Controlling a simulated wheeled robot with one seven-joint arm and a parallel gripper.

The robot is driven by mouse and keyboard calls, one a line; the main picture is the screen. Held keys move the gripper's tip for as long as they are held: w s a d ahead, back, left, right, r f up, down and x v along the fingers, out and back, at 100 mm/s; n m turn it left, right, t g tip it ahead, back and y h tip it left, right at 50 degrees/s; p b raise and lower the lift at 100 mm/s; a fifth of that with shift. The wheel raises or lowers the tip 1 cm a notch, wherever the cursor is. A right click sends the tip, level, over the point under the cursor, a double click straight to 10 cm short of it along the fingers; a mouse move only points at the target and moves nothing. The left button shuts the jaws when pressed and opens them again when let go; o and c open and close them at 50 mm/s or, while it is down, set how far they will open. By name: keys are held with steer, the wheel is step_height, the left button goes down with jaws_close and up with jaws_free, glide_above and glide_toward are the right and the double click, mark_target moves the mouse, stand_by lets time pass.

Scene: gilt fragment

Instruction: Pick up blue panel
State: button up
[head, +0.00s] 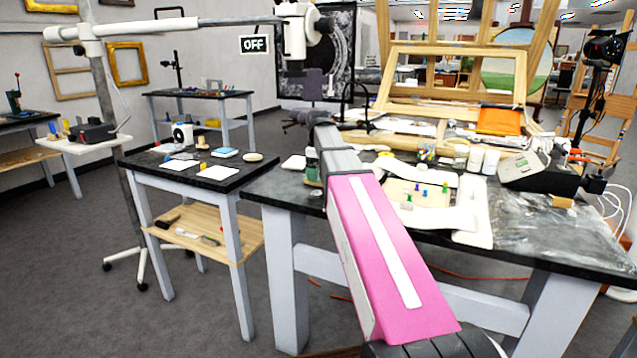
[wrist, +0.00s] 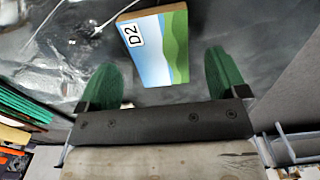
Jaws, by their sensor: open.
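A small panel (wrist: 160,50) painted light blue above green hills, with a white label reading D2 and a tan wooden edge, lies on a dark smeared surface in the wrist view. My gripper (wrist: 162,66) is open, its two green fingers apart to the left and right of the panel's near end. Nothing is held, and I cannot tell the height gap. In the head view my pink and grey arm reaches forward over the main table; my gripper is hidden there, and I cannot make out the panel. A small blue item (head: 225,153) lies on the side table.
The main table (head: 560,228) holds white cups (head: 483,160), pins on a pale board, an orange piece (head: 499,121) and a wooden frame (head: 452,77). The side table (head: 187,178) stands to its left. Green stacked pieces (wrist: 22,104) show at the wrist view's left.

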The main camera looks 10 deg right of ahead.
step_height(320, 180, down, 2)
steer(key=shift+f, duration=0.15)
steer(key=c, duration=1)
